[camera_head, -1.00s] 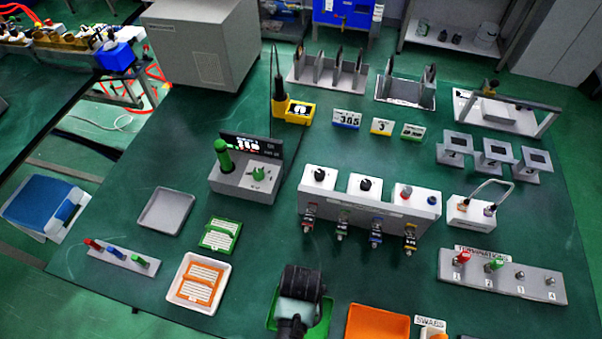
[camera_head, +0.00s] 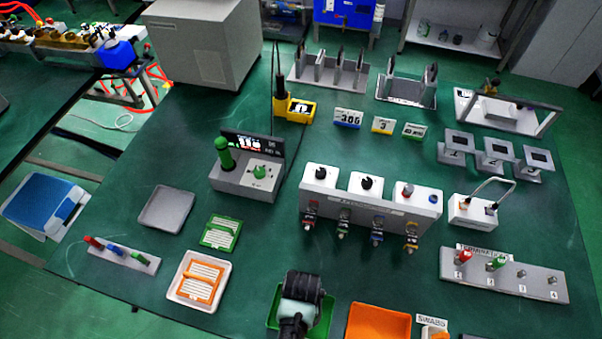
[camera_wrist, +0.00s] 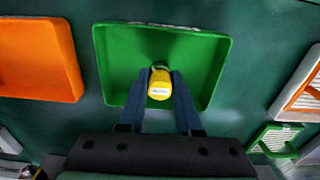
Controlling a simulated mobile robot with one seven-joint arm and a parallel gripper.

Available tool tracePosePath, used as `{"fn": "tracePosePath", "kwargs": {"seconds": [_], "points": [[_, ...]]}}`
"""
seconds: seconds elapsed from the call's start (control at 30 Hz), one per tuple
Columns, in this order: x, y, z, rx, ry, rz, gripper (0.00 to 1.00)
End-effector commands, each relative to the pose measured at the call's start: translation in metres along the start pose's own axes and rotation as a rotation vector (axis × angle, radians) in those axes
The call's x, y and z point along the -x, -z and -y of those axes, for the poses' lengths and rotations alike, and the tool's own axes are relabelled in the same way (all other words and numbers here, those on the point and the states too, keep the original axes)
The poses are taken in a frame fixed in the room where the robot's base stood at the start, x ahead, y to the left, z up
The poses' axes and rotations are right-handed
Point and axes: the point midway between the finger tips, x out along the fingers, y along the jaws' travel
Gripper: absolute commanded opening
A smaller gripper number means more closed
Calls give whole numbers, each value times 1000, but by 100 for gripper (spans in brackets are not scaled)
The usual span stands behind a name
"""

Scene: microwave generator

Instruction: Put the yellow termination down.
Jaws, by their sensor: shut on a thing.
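The yellow termination (camera_wrist: 159,84) is a short yellow cylinder with a small white label, seen in the wrist view. My gripper (camera_wrist: 160,90) is shut on it, with one blue finger on each side. It is over the green tray (camera_wrist: 119,70); I cannot tell whether it touches the tray floor. In the head view my gripper (camera_head: 302,290) covers most of the green tray (camera_head: 321,322) and hides the termination.
An orange tray (camera_head: 377,322) lies right of the green tray. A terminations rack (camera_head: 510,276) with a red and a green termination stands at the right. A white tray with an orange card (camera_head: 177,290) is at the left.

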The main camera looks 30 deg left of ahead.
Motion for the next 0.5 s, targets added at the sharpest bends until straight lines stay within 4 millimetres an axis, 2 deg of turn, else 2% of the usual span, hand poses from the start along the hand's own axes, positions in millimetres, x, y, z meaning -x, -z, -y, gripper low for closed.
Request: {"fn": "tracePosePath", "kwargs": {"seconds": [0.03, 0.1, 0.13, 0.3, 0.5], "points": [[-7, -6, 0, -1, 0, 12, 0], [-7, -6, 0, -1, 0, 14, 0], [-8, -7, 0, -1, 0, 15, 34], [-8, -7, 0, -1, 0, 16, 62], [-6, -5, 0, -1, 0, 12, 62]]}}
